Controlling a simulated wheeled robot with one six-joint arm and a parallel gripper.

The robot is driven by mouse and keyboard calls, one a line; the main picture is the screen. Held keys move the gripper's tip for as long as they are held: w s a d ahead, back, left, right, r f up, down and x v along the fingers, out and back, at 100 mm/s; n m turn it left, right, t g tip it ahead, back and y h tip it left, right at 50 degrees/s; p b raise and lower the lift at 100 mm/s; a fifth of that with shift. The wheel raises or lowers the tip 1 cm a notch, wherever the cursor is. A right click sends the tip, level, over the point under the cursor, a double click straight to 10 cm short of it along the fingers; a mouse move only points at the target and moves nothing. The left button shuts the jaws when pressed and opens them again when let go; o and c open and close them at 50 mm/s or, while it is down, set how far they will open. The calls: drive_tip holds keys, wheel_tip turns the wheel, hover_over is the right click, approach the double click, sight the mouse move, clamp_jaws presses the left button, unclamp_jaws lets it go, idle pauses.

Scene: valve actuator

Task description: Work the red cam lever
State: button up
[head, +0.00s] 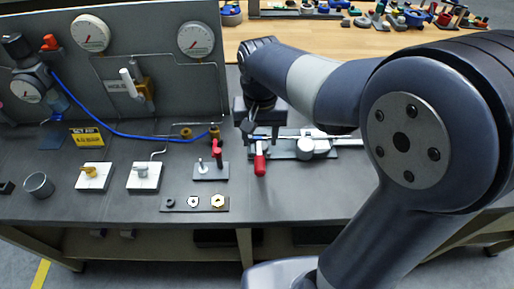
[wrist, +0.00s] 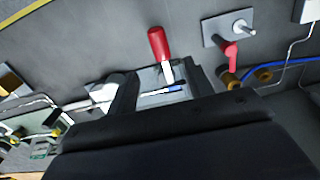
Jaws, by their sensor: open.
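A lever with a red grip (head: 260,163) points toward the front of the bench, at the left end of a dark plate (head: 285,152). In the wrist view its red grip (wrist: 158,42) and pale metal shank (wrist: 167,72) show beyond my fingers. My gripper (head: 261,134) is open above the shank end, with the fingers (wrist: 162,88) to either side of the lever's line. Whether they touch it I cannot tell. A second, smaller red lever (head: 217,152) stands on a small plate to the left; it also shows in the wrist view (wrist: 230,54).
A brass fitting (head: 214,133) with a blue hose (head: 130,133) is close left of my gripper. A silver cylinder (head: 305,146) and rod lie to its right. A gauge panel (head: 165,40) stands behind.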

sight(260, 163)
wheel_tip(260, 163, down, 10)
drive_tip(key=shift+s+f, duration=0.15)
drive_tip(key=shift+f, duration=0.05)
idle(0.3)
clamp_jaws()
idle(0.4)
